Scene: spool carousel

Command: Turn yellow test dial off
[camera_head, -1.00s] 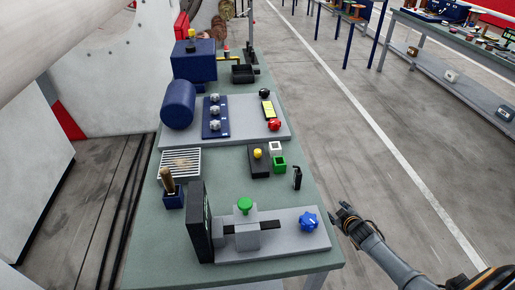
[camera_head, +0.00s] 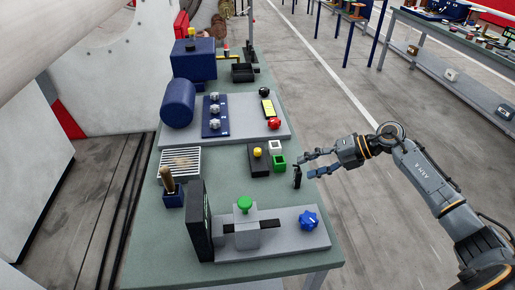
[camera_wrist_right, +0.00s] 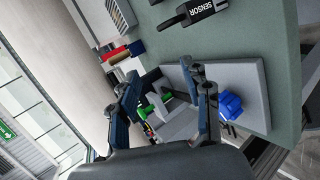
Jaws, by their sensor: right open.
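In the head view, a yellow knob (camera_head: 257,152) sits on a small dark box (camera_head: 260,167) on the green bench. Another yellow knob (camera_head: 191,33) tops the blue box at the back. I cannot tell which is the test dial. My right gripper (camera_head: 308,166) is open and empty at the bench's right edge, right of the dark box, apart from both yellow knobs. The right wrist view shows its fingers (camera_wrist_right: 164,80) spread, with neither yellow knob recognisable. My left gripper is not in view.
A black upright piece (camera_head: 297,177) stands close to the right fingertips. White (camera_head: 275,147) and green (camera_head: 279,162) square pieces lie beside the dark box. In front, a grey plate (camera_head: 285,250) carries a green knob (camera_head: 244,204) and a blue knob (camera_head: 308,220). Open floor lies right.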

